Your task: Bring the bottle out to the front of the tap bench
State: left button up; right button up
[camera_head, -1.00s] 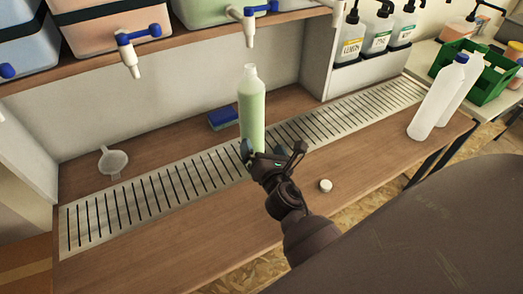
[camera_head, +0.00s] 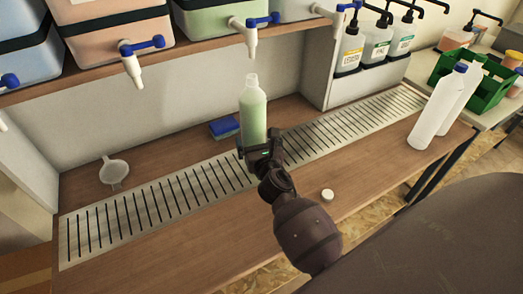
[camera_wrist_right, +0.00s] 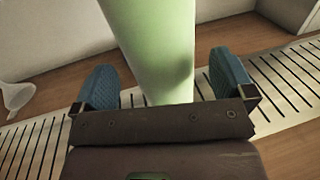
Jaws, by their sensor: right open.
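The bottle (camera_head: 252,112) is translucent with pale green contents and an open neck. It stands upright on the slotted drain strip of the tap bench (camera_head: 170,248), below a white tap. My right gripper (camera_head: 258,146) is low at the bottle's front side. In the right wrist view the bottle (camera_wrist_right: 158,50) stands between the two blue finger pads of the gripper (camera_wrist_right: 166,88), with a gap on each side. The jaws are open. The bottle's base is hidden behind the gripper. My left gripper is not in view.
A white cap (camera_head: 327,195) lies on the bench front, right of my arm. A blue sponge (camera_head: 223,127) and a white funnel (camera_head: 114,171) lie behind the strip. Two white bottles (camera_head: 437,106) stand at the right end. Taps (camera_head: 250,36) overhang the bench.

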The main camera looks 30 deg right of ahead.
aim_at(254, 132)
jog(key=shift+x, duration=1.75)
